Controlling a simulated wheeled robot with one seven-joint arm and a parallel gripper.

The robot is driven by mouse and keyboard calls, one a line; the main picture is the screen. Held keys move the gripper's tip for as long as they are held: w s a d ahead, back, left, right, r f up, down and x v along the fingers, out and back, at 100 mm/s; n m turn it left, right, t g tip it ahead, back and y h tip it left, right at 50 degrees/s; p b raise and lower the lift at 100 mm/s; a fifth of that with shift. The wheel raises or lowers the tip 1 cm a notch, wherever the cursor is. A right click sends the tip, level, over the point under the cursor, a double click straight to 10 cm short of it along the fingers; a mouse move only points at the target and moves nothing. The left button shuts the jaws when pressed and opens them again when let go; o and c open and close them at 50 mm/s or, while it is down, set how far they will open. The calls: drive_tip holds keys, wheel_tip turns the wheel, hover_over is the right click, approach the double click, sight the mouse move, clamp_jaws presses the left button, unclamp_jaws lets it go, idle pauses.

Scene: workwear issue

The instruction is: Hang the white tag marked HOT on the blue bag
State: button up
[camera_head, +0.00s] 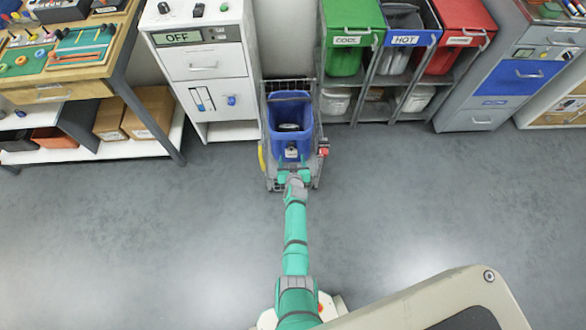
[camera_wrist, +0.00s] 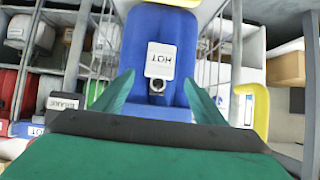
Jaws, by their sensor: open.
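The blue bag (camera_head: 305,118) stands open at the top in a wire trolley, and its blue front fills the middle of the wrist view (camera_wrist: 172,22). The white tag (camera_wrist: 160,60), its word HOT upside down in the wrist view, rests against the bag's front. A small dark ring or peg (camera_wrist: 156,90) shows at the tag's edge. In the head view the tag (camera_head: 291,153) is a small pale patch on the bag's front. My gripper (camera_wrist: 158,80) is open, one finger on each side of the tag, with gaps visible. In the head view it (camera_head: 293,174) is just before the bag.
The wire trolley (camera_head: 272,180) surrounds the bag. A white cabinet (camera_head: 205,70) marked OFF stands left. Green (camera_head: 352,25), blue (camera_head: 412,38) and red (camera_head: 463,20) bins stand right; the blue one is labelled HOT. The grey floor (camera_head: 140,240) in front is clear.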

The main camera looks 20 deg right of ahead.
drive_tip(key=v, duration=0.7)
drive_tip(key=shift+s+r, duration=0.15)
drive_tip(key=shift+s, duration=0.1)
drive_tip(key=s+a+r+n+t, duration=0.1)
drive_tip(key=s+a+r, duration=0.25)
drive_tip(key=s, duration=0.45)
drive_tip(key=s+a+r+n+y, duration=0.1)
drive_tip(key=s+a+r, duration=0.25)
drive_tip(key=s, duration=0.45)
drive_tip(key=s+a+r+n+t, duration=0.15)
drive_tip(key=s+r, duration=0.25)
drive_tip(key=s, duration=0.4)
drive_tip(key=s+a+r, duration=0.3)
drive_tip(key=s+r, duration=0.1)
drive_tip(key=r, duration=0.4)
drive_tip(key=s+a+r+t+y, duration=0.1)
drive_tip(key=s+a+r, duration=0.2)
drive_tip(key=s+r, duration=0.2)
drive_tip(key=s+a+r+y, duration=0.1)
drive_tip(key=s+a+r, duration=0.2)
drive_tip(key=r, duration=0.7)
drive_tip(key=shift+s+r+t, duration=0.35)
drive_tip(key=shift+s, duration=0.35)
